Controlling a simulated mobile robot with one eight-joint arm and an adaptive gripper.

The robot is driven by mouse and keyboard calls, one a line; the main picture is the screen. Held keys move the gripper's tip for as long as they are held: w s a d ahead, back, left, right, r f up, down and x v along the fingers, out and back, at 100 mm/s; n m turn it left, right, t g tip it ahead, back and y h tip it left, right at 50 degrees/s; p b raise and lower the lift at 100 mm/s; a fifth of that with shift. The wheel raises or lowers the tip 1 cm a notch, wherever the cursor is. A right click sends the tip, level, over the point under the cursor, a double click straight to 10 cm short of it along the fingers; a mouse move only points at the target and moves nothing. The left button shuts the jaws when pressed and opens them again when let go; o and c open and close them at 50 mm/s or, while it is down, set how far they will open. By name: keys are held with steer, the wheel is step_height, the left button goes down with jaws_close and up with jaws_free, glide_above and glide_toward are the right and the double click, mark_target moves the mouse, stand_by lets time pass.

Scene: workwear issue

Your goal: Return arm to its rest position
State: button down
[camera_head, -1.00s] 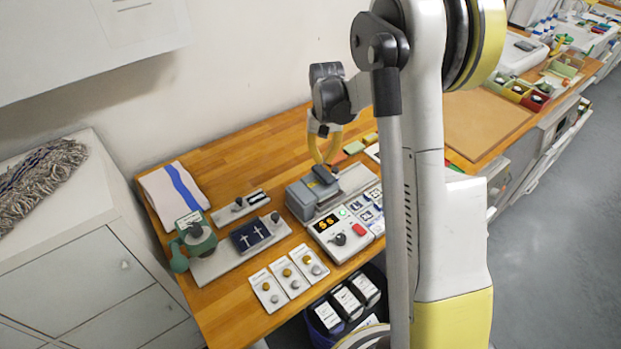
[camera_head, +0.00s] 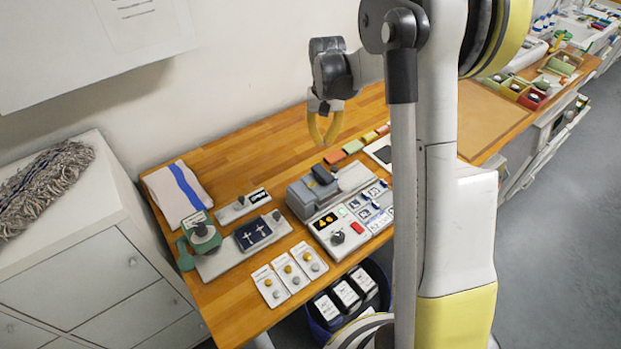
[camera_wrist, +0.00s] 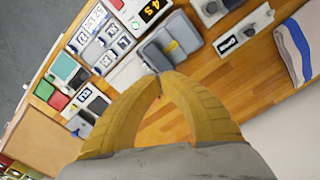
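My gripper (camera_head: 323,137) hangs in the air above the wooden bench, beyond the grey heat-press-like device (camera_head: 322,185). Its two yellow fingers curve together and their tips meet; nothing shows between them. In the wrist view the gripper (camera_wrist: 160,76) also appears shut and empty, with the grey device (camera_wrist: 175,38) beyond its tips. My arm's upper links are raised; part of the arm is hidden behind my column in the head view.
A control panel (camera_head: 340,233) sits before the device. A blue bin (camera_head: 322,335) stands below the bench edge. Bare wood (camera_head: 240,158) lies behind the device.

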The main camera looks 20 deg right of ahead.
steer(key=shift+r, duration=0.45)
steer(key=s+a+r+n+t+b, duration=0.1)
steer(key=s+a+r+t+b, duration=0.1)
steer(key=s+a+b, duration=0.35)
steer(key=s+a+f+n+t+b, duration=0.1)
steer(key=s+a+f+t+b, duration=0.1)
steer(key=s+a+f+b, duration=0.2)
steer(key=s+a+f+n+t+b, duration=0.1)
steer(key=s+a+f+t+b, duration=0.2)
steer(key=s+f+b, duration=0.3)
steer(key=s+a+b, duration=0.1)
steer(key=s+b, duration=0.3)
steer(key=s, duration=0.3)
steer(key=shift+s+a+n+b, duration=0.35)
steer(key=shift+n+b, duration=0.05)
